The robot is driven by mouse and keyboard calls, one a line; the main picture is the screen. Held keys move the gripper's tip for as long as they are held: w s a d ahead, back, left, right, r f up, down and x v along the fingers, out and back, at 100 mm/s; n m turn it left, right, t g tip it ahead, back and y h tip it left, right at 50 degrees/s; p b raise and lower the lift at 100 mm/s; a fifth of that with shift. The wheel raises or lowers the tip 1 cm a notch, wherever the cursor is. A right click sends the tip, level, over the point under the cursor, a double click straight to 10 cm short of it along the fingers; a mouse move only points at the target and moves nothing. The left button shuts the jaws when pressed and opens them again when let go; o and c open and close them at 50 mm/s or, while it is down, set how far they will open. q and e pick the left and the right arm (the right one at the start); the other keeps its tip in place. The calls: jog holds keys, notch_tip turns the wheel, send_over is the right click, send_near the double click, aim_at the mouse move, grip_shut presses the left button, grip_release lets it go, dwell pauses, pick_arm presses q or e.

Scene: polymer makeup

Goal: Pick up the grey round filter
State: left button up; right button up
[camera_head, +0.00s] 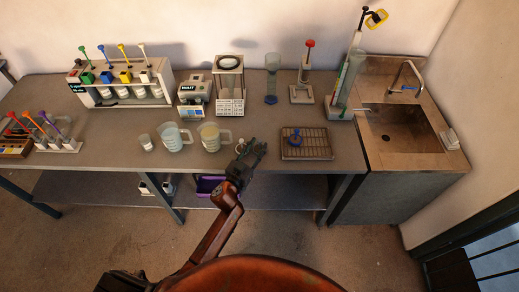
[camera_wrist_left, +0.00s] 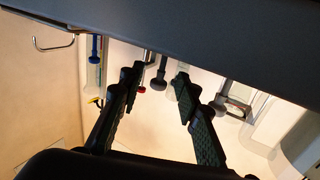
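I cannot make out a grey round filter for certain in either view. A dark round ring (camera_head: 230,63) tops a clear-walled stand at the back middle of the bench; I cannot tell whether it is the filter. My left gripper (camera_head: 254,149) is at the front edge of the bench, between the jugs and the metal tray. In the left wrist view its two dark fingers (camera_wrist_left: 158,78) stand apart with nothing between them. My right gripper is in neither view.
Two measuring jugs (camera_head: 172,139) and a small beaker (camera_head: 146,142) stand left of the gripper. A metal tray (camera_head: 318,152) with a blue item lies to its right. Racks, a cylinder (camera_head: 272,75) and a sink (camera_head: 405,133) lie beyond. The bench's underside edge (camera_wrist_left: 200,40) crosses the wrist view.

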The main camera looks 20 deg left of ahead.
pick_arm(q)
grip_shut()
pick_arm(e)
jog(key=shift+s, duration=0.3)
pick_arm(q)
jog(key=shift+r, duration=0.15)
